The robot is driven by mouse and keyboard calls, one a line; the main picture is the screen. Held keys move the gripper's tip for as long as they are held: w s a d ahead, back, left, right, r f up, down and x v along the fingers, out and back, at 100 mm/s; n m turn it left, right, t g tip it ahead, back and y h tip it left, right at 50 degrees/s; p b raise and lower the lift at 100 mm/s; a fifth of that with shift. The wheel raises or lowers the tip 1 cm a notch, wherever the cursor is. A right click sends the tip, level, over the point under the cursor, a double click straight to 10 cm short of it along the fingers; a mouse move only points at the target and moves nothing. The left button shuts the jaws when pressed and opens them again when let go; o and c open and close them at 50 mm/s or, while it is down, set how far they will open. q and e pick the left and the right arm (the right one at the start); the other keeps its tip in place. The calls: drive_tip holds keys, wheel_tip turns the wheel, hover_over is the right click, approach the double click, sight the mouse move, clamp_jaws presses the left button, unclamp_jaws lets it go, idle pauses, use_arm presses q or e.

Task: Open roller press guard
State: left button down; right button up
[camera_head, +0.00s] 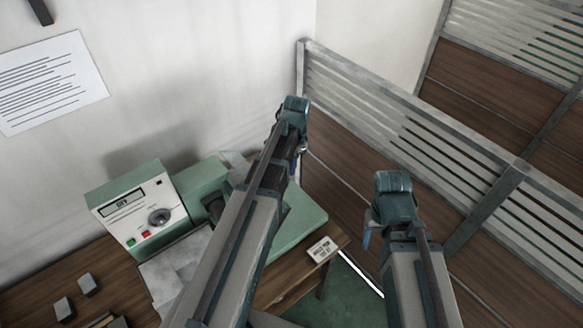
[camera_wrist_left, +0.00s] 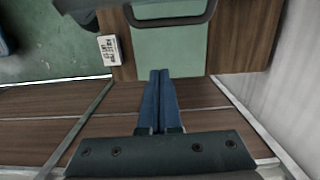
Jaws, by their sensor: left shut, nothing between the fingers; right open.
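The roller press is a pale green machine with a white control panel (camera_head: 140,215), whose display appears to read OFF. Its green base (camera_head: 305,220) extends right, partly hidden behind my left arm. In the left wrist view, a dark loop handle (camera_wrist_left: 172,21) crosses the green surface (camera_wrist_left: 170,50); I cannot tell whether the guard is raised. My left gripper (camera_head: 301,149) is beyond the base's far side in the head view. In the wrist view its blue fingers (camera_wrist_left: 160,72) are shut, empty and close to the green edge. My right gripper (camera_head: 369,236) is open, right of the table and away from the press.
A small label card (camera_head: 322,250) lies near the wooden table's right corner. Small grey blocks (camera_head: 87,284) sit at the table's left. A slatted partition (camera_head: 400,120) stands behind and to the right. Green floor (camera_head: 345,290) shows between my arms.

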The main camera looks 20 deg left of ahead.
use_arm(q)
wheel_tip(320, 180, down, 6)
drive_tip(key=b, duration=0.5)
drive_tip(key=s, duration=0.1)
drive_tip(key=s+a+r+p, duration=0.1)
drive_tip(key=s+a+p, duration=0.1)
drive_tip(key=shift+s+r, duration=0.25)
drive_tip(key=shift+r, duration=0.15)
use_arm(e)
wheel_tip(320, 180, down, 4)
drive_tip(key=shift+f, duration=0.1)
use_arm(q)
drive_tip(key=shift+s+a+r+t+h+p, duration=0.15)
drive_tip(key=shift+s+a+r+t+p, duration=0.15)
drive_tip(key=shift+s+r+p, duration=0.3)
drive_tip(key=shift+s+a+r+t+h+p, duration=0.2)
drive_tip(key=shift+s+a+r+p, duration=0.1)
drive_tip(key=shift+s+r+p, duration=0.25)
drive_tip(key=shift+w, duration=0.1)
use_arm(e)
wheel_tip(320, 180, up, 2)
drive_tip(key=shift+r, duration=0.2)
use_arm(q)
drive_tip(key=shift+w+f, duration=0.1)
drive_tip(key=shift+w, duration=0.1)
use_arm(e)
drive_tip(key=shift+f, duration=0.1)
